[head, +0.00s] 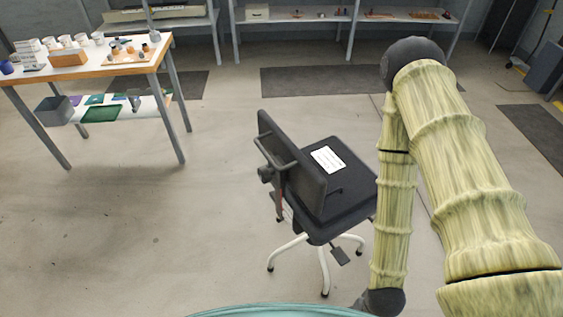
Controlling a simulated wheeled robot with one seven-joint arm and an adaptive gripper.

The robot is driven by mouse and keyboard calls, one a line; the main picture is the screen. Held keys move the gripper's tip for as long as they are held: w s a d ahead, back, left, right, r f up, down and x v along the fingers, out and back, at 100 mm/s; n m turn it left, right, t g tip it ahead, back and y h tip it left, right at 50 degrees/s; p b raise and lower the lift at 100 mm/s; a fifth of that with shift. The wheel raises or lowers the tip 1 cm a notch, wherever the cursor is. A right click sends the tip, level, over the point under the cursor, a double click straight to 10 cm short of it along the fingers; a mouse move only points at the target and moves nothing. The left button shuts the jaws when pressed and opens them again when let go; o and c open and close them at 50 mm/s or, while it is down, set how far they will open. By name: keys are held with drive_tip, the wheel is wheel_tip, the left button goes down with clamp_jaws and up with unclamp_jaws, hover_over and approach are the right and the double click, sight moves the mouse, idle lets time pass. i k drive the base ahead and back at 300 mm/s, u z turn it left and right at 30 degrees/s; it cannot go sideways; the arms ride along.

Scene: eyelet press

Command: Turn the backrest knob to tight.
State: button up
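A dark office chair (345,200) with white legs stands on the floor near the middle of the head view. Its backrest (292,170) is on the left side of the seat. A dark backrest knob (266,174) sticks out behind the backrest at its left. I cannot tell the knob's setting. A white label with writing (328,159) lies on the chair. My pale yellow arm is at the right, partly in front of the chair's right edge. My gripper is not visible.
A workbench (95,68) with cups, boxes and a lower shelf stands at the left. Shelving (300,16) runs along the back wall. Dark mats (310,79) lie on the floor. The floor left of the chair is clear.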

sight(265, 174)
drive_tip(key=z, duration=3.15)
drive_tip(key=k, duration=2.7)
drive_tip(key=u, duration=2.55)
